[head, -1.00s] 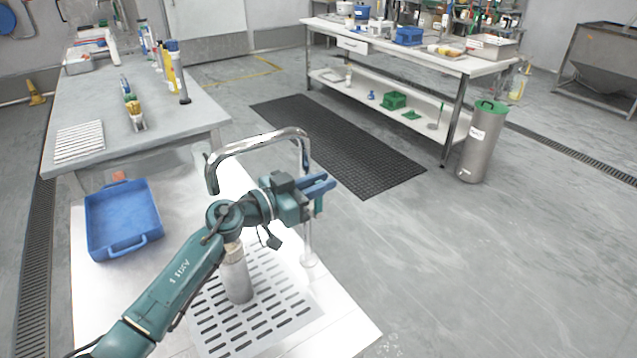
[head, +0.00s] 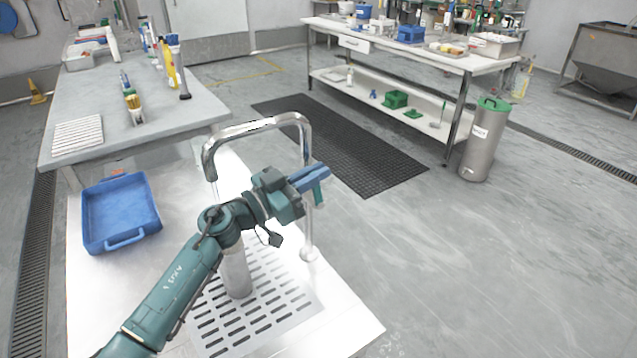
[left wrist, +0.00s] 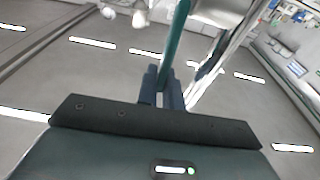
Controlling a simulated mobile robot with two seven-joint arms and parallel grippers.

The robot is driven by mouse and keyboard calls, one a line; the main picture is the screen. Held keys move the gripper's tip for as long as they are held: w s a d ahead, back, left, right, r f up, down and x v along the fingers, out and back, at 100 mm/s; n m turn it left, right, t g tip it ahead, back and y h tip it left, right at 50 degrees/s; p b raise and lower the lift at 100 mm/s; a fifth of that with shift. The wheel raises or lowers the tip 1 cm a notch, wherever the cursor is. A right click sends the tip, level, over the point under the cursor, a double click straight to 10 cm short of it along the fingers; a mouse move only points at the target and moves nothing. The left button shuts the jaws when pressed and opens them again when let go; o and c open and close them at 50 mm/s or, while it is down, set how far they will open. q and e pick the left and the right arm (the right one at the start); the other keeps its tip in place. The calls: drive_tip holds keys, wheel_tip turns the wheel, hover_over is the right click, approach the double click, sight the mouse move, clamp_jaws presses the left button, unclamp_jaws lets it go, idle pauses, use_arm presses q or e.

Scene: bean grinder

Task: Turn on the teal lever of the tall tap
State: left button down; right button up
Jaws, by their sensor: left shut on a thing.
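The tall chrome tap (head: 255,124) arches over the metal counter, its post standing on the right. Its teal lever (head: 317,194) sits at the post. My left gripper (head: 316,177) is at the lever with its blue fingers closed on it. In the left wrist view the teal lever (left wrist: 174,45) runs up between the fingertips (left wrist: 163,85). A thin pale streak shows just below the spout's end; my arm hides what is lower down. A grey cylindrical vessel (head: 237,275) stands on the slotted drain, its top hidden by my arm. My right gripper is out of view.
A blue tray (head: 122,212) lies on the counter at left. A grey table (head: 95,110) with bottles stands behind it. A black floor mat (head: 345,145), a white workbench (head: 400,55) and a steel bin (head: 485,140) are further right. Open floor lies right of the counter.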

use_arm(q)
drive_tip(key=shift+s+a+f+h+b, duration=0.1)
drive_tip(key=shift+s+a+h+b, duration=0.1)
drive_tip(key=shift+h+b, duration=0.1)
drive_tip(key=c, duration=1.5)
unclamp_jaws()
drive_tip(key=shift+c, duration=0.2)
drive_tip(key=shift+a, duration=0.1)
drive_tip(key=v, duration=1.3)
drive_tip(key=shift+f+b, duration=0.2)
drive_tip(key=shift+b, duration=0.1)
drive_tip(key=shift+c, duration=0.2)
